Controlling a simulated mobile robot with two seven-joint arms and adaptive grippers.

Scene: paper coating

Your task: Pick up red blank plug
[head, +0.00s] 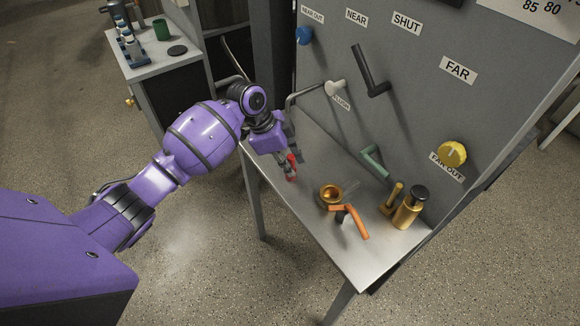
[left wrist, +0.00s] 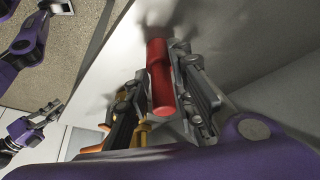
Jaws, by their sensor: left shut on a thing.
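The red blank plug (head: 291,172) is a small red cylinder over the left part of the metal shelf in the head view. My left gripper (head: 288,166) is shut on it, fingers pointing down at the shelf. In the left wrist view the red plug (left wrist: 160,78) sits between the two dark fingers of the left gripper (left wrist: 160,95). I cannot tell whether its lower end touches the shelf. Purple arm parts and small gripper-like fingers (left wrist: 46,115) show at the left of the left wrist view, too small to read. The head view does not show the right gripper.
The labelled panel (head: 420,110) rises behind, with knobs and levers. A side table (head: 170,63) stands at the upper left.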

